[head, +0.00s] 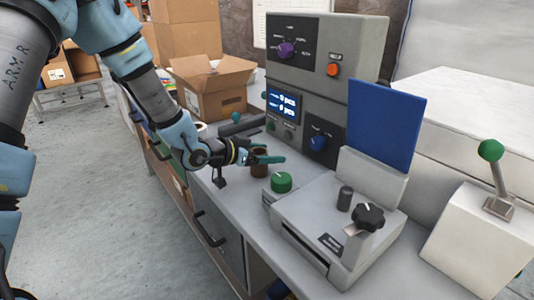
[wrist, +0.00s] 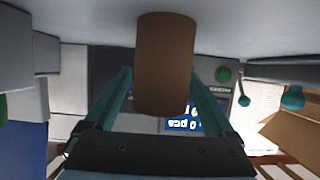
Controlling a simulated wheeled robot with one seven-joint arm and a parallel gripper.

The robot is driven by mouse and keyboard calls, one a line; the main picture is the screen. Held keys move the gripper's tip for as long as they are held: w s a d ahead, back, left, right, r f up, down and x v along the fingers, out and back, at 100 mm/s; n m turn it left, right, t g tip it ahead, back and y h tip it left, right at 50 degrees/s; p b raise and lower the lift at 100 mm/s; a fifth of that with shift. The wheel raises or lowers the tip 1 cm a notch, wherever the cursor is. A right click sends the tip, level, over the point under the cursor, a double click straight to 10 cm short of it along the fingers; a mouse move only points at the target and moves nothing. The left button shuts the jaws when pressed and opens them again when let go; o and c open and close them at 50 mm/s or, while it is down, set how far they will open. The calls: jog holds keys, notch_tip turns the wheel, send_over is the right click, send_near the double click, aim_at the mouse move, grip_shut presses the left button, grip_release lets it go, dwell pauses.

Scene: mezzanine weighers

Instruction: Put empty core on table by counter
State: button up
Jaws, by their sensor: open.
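The empty core is a brown cardboard tube (head: 260,168) standing on the grey counter (head: 232,192), left of the green knob. My gripper (head: 266,155) is at the core, with its teal fingers open. In the wrist view the core (wrist: 165,60) fills the space between the two open fingers of my gripper (wrist: 160,78).
A grey control panel (head: 345,75) stands behind the core. A weigher with a green knob (head: 281,182) and blue plate (head: 388,120) is at right. An open cardboard box (head: 213,85) is behind my gripper. The floor (head: 115,180) at left is clear.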

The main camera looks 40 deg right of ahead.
jog(key=shift+r, duration=0.2)
jog(key=shift+a, duration=0.4)
jog(key=b+v, duration=0.1)
jog(key=v, duration=1)
jog(key=shift+a, duration=0.15)
